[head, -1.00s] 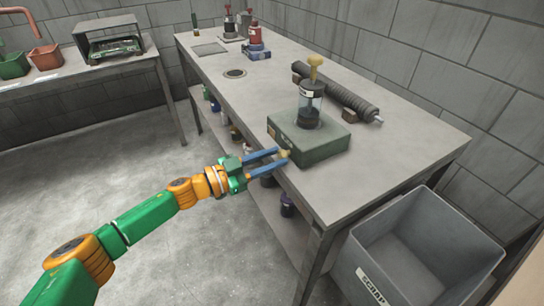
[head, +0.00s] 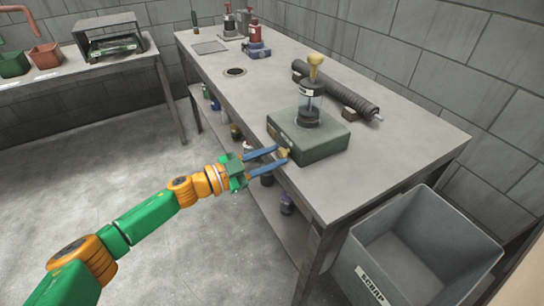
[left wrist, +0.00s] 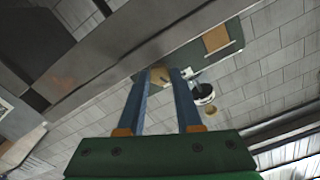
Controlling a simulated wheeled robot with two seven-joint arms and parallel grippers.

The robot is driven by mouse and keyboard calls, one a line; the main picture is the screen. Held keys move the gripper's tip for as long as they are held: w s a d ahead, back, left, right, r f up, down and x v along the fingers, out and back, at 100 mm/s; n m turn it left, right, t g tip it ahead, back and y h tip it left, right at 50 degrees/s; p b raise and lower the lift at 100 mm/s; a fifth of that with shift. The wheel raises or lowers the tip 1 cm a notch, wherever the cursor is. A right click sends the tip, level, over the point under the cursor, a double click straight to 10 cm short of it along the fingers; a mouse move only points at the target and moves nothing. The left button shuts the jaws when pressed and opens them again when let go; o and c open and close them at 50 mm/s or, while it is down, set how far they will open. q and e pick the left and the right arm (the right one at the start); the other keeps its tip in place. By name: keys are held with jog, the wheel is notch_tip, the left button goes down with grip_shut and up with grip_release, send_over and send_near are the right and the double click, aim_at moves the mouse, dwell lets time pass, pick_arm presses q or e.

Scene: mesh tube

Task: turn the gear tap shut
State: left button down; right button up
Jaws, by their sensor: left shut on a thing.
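The gear tap (head: 283,153) is a small yellowish knob on the near-left side of a dark green box (head: 322,146) on the workbench. A clear cylinder (head: 310,103) with a dark base and a yellow top knob (head: 316,60) stands upright on the box. My left gripper (head: 279,158) is shut on the tap, its two blue fingers on either side of it. In the left wrist view the tap (left wrist: 159,76) shows between the fingertips, partly hidden. My right gripper is not in view.
A ridged dark roll (head: 340,92) lies behind the box on the workbench (head: 400,150). A grey scrap bin (head: 370,275) stands at the front right. Red and black devices (head: 256,40) stand at the bench's far end. Bottles sit on the shelf below.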

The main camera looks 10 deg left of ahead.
pick_arm(q)
jog(key=c, duration=0.6)
grip_release()
